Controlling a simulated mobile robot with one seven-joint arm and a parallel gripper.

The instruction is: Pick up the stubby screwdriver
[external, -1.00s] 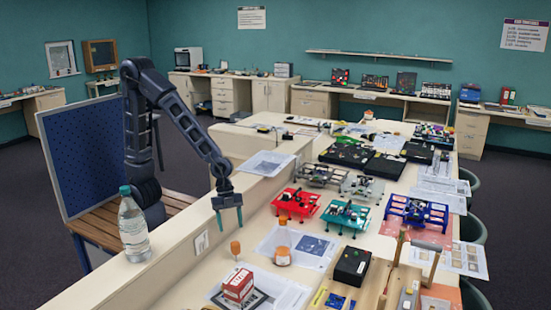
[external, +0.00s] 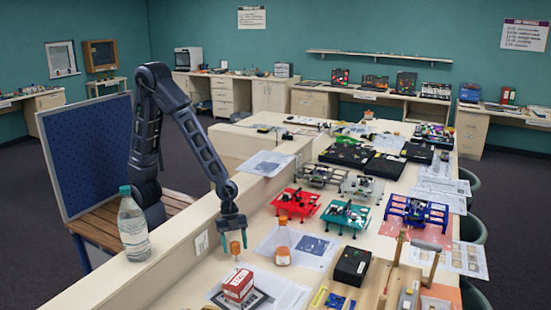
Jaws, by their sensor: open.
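A small object with an orange top (external: 236,248), which looks like the stubby screwdriver, stands upright on the long table near the raised ledge. Its lower part is thin and too small to make out clearly. My gripper (external: 233,239) is open and points down right above it. In this view the two fingers appear on either side of the orange top. I cannot tell whether they touch it or how far down they reach around it.
A clear bottle with an orange cap (external: 282,252) stands close on the right. A red and white box (external: 238,285) is in front. A water bottle (external: 133,226) stands on the ledge (external: 185,252) at left. Red (external: 297,203) and teal (external: 346,215) devices sit behind.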

